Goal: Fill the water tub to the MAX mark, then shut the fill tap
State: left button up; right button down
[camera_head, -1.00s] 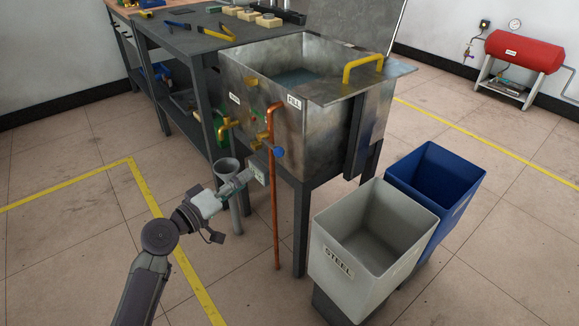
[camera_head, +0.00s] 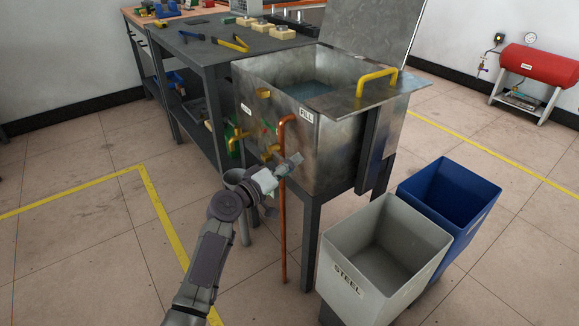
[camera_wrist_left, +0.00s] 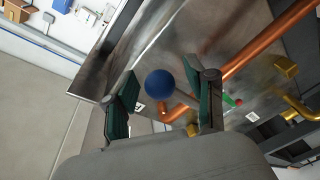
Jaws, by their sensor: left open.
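The metal water tub (camera_head: 340,135) stands on dark legs with bluish water (camera_head: 308,90) inside, below the rim. I cannot make out a MAX mark. A FILL label (camera_head: 306,115) is on its front beside the copper fill pipe (camera_head: 283,225). My left gripper (camera_head: 294,160) is at the pipe in front of the tub and covers the tap there. In the left wrist view a round blue knob (camera_wrist_left: 159,83) shows between the two open fingers, apparently untouched. My right gripper is out of view.
A brass tap (camera_head: 236,136) and a grey funnel-topped pipe (camera_head: 236,178) are left of the fill pipe. A plate with a yellow handle (camera_head: 376,76) covers the tub's right side. The grey STEEL bin (camera_head: 345,270) and blue bin (camera_head: 450,195) stand to the right.

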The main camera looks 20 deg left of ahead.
pick_arm(q)
grip_shut()
dwell(0.5)
